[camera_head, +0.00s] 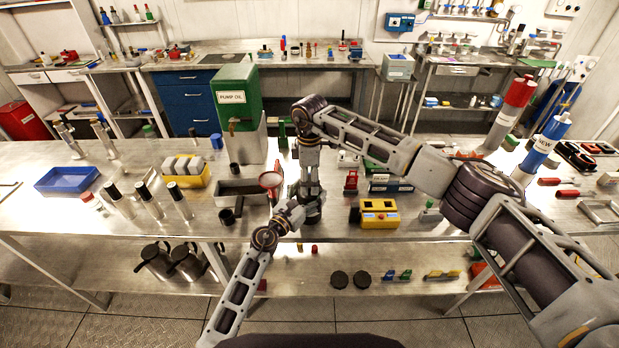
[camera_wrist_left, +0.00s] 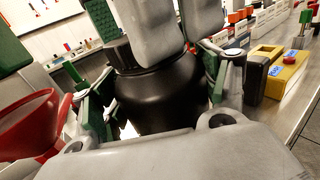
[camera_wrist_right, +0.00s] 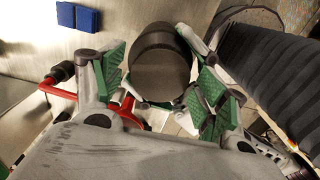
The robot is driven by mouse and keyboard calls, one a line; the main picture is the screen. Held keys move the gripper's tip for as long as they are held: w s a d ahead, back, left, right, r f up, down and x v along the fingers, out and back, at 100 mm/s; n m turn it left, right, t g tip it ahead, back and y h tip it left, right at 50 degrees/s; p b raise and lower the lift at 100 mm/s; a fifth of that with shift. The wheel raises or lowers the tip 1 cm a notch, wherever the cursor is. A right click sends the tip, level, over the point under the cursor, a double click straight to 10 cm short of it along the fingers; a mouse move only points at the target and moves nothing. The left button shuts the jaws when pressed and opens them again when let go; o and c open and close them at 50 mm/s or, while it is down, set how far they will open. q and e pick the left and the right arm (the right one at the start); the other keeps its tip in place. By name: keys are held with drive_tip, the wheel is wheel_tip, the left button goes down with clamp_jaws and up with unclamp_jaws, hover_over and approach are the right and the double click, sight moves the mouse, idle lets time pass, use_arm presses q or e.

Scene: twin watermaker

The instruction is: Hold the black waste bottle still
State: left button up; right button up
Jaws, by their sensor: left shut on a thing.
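The black waste bottle (camera_head: 313,213) stands upright on the bench in the middle of the head view, mostly hidden by my grippers. In the left wrist view its wide black body (camera_wrist_left: 158,95) sits between the green pads of my left gripper (camera_wrist_left: 158,110), which is shut on it from the front. In the head view that gripper (camera_head: 297,214) is low at the bottle. My right gripper (camera_head: 310,185) points down from above at the bottle's top. In the right wrist view a dark round top (camera_wrist_right: 160,60) lies between its spread green-padded fingers (camera_wrist_right: 160,85); contact is unclear.
A red funnel (camera_head: 271,181) stands close left of the bottle, by a dark tray (camera_head: 240,190) and the green pump oil container (camera_head: 237,97). A yellow device (camera_head: 379,213) is at the right. Bare bench lies in front of the blue tray (camera_head: 67,181).

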drive_tip(key=c, duration=1)
drive_tip(key=shift+c, duration=0.3)
